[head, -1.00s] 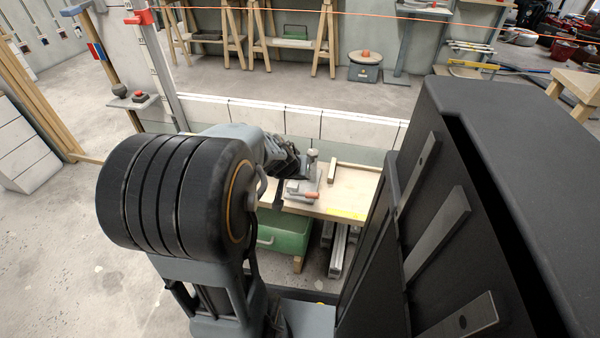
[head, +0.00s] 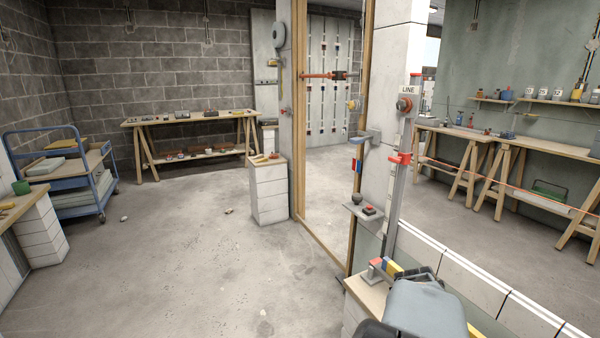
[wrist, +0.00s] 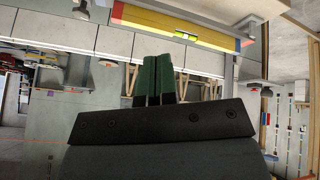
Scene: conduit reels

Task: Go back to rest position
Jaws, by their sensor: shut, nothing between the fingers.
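My gripper (wrist: 159,82) shows in the wrist view as two dark green fingers side by side, closed together with nothing between them. It points up the picture, away from the dark mount plate. The wrist view looks upside down. In the head view my gripper cannot be made out; only a grey part of my arm shows at the bottom right edge.
A yellow spirit level (wrist: 180,25) lies close by at the top of the wrist view. In the head view, a post with a red clamp (head: 399,158) stands beyond my arm. A blue trolley (head: 62,170) stands at the left.

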